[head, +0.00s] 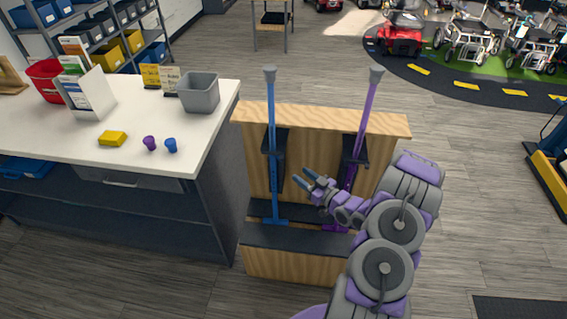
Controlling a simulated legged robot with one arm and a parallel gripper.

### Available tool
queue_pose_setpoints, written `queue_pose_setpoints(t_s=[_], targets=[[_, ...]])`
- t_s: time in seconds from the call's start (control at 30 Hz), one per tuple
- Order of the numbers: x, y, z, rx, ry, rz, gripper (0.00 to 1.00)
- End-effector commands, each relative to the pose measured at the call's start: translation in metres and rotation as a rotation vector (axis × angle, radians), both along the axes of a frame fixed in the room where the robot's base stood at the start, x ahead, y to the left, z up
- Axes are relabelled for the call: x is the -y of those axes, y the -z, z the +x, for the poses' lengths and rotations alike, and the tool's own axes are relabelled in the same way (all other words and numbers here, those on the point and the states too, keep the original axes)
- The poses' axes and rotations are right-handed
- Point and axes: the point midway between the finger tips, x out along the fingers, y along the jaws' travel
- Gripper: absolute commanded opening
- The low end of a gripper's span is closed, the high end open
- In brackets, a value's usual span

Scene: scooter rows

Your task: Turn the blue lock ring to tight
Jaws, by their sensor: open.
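A blue pole (271,105) with a grey cap stands upright in a wooden rack (312,150), left of a purple pole (368,105) that leans slightly. A dark bracket (280,142) sits beside the blue pole's middle. I cannot make out the blue lock ring or its setting at this size. My gripper (307,177) is open and seems empty, with its fingers pointing left toward the blue pole. It appears to the right of that pole, below the bracket's top; I cannot tell the gap in depth. My arm hides part of the purple pole's lower end.
Scooters (400,35) stand at the back right. Open floor (470,170) lies to the right.

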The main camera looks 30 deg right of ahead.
Motion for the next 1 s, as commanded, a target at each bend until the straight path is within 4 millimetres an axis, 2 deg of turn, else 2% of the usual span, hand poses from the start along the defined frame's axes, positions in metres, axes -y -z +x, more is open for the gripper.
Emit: queue_pose_setpoints(t_s=[0.4, 0.6, 0.8, 1.0], targets=[[-0.022, 0.001, 0.063, 0.001, -0.002, -0.002, 0.43], [-0.029, 0.001, 0.087, 0.002, -0.002, -0.003, 0.43], [-0.032, 0.000, 0.098, 0.001, 0.000, -0.002, 0.43], [-0.032, 0.000, 0.099, 0.000, 0.001, -0.001, 0.43]])
